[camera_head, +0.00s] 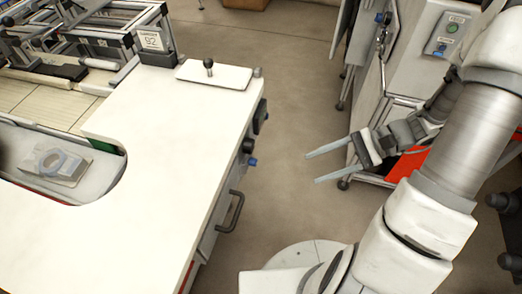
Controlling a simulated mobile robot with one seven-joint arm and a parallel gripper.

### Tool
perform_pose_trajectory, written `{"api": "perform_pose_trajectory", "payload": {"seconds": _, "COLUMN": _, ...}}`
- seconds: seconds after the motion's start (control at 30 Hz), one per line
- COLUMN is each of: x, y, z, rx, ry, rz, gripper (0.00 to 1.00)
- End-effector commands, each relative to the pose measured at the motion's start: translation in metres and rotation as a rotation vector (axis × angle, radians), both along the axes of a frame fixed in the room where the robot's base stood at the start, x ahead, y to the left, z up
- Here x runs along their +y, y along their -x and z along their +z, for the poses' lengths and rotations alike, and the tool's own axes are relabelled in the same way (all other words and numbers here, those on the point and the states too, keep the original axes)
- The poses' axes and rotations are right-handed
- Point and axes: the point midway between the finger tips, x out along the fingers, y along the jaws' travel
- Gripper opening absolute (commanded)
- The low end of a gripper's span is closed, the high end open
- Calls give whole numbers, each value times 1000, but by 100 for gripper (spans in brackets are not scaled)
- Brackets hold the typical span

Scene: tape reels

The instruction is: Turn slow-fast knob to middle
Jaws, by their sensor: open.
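Several knobs sit on the right side face of the white table. A dark round knob (248,146) is in the middle, a blue knob (252,162) is just below it, and a larger black knob (261,118) is farther back. No slow-fast label is readable, so I cannot tell which one is the slow-fast knob or how it is turned. My gripper (312,168) is open and empty, to the right of these knobs. Its two grey fingers point left toward the table side and touch nothing.
The white table (180,160) fills the left side, with a handle (232,212) on its side. A small lever (209,67) stands on a white plate at its back edge. A grey cabinet (415,80) with a button box stands at the upper right. Open floor (295,110) lies between.

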Motion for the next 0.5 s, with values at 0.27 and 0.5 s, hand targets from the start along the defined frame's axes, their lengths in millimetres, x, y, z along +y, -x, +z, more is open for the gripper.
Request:
{"api": "perform_pose_trajectory", "payload": {"seconds": 0.27, "x": -24, "y": -10, "z": -64, "rx": 133, "ry": -287, "rz": -289, "gripper": 58}}
{"api": "perform_pose_trajectory", "payload": {"seconds": 0.5, "x": -37, "y": -13, "z": -95, "rx": 182, "ry": -436, "rz": -450, "gripper": 58}}
